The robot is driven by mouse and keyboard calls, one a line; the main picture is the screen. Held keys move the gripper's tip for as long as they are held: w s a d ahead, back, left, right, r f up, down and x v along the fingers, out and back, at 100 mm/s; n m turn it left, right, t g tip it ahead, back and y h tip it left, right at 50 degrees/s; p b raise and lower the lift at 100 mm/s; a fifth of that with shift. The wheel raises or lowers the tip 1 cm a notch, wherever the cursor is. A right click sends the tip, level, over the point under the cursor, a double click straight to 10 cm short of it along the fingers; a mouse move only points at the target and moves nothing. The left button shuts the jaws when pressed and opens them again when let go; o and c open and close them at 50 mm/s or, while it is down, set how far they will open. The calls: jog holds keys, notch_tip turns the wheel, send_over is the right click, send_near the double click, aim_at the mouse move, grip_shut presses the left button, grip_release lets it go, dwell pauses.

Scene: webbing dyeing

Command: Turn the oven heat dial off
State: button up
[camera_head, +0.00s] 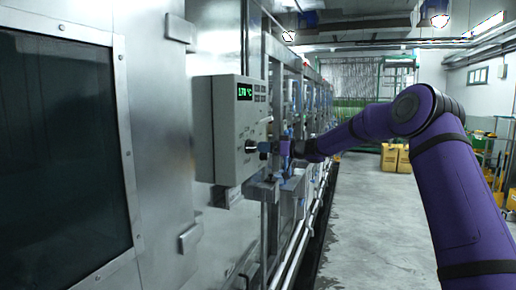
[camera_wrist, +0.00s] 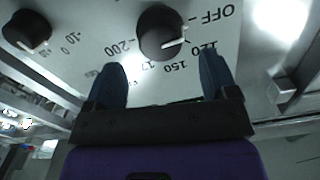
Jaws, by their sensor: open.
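The oven heat dial (camera_wrist: 162,32) is a round black knob on a pale panel marked OFF, 120, 150 and 200. Its white pointer line points to the right, near the 120 mark and short of OFF. In the head view the dial (camera_head: 250,147) is a small dark knob on the grey control box (camera_head: 228,168). My gripper (camera_wrist: 162,78) is open and empty. Its two blue fingers are spread to either side, with their tips just below the dial in the wrist view. In the head view my gripper (camera_head: 268,148) faces the box front; contact with the dial is not visible.
A second black knob (camera_wrist: 27,31) sits left of the dial, with 0 and 10 marks. A green display (camera_head: 245,91) on the box reads about 170 °C. Metal frames and pipes (camera_head: 300,200) run behind.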

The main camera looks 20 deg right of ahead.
jog(key=shift+v, duration=2.95)
jog(key=s+a+r+m+g+h, duration=0.1)
jog(key=s+a+g+h, duration=0.35)
jog(key=s, duration=0.75)
jog(key=s+a+r+g+h, duration=0.1)
jog(key=s+a+g+h, duration=0.1)
jog(key=s+a, duration=0.75)
jog(key=s+d+f+m+h, duration=0.1)
jog(key=s+d+m+h, duration=0.1)
jog(key=s, duration=0.9)
jog(key=s+d+f+m+h, duration=0.1)
jog(key=s+d+m+h, duration=0.2)
jog(key=s, duration=0.8)
jog(key=s+d+f+m+t+h, duration=0.1)
jog(key=s+d+m+h, duration=0.1)
jog(key=s+d, duration=0.4)
jog(key=s+h, duration=0.1)
jog(key=s, duration=0.4)
jog(key=shift+s+d+f+m, duration=0.25)
jog(key=shift+s+f+m, duration=0.05)
jog(key=shift+s+f, duration=0.1)
jog(key=shift+s+d+f, duration=0.2)
jog(key=shift+s+d, duration=0.05)
jog(key=shift+s, duration=0.05)
jog(key=shift+c, duration=0.2)
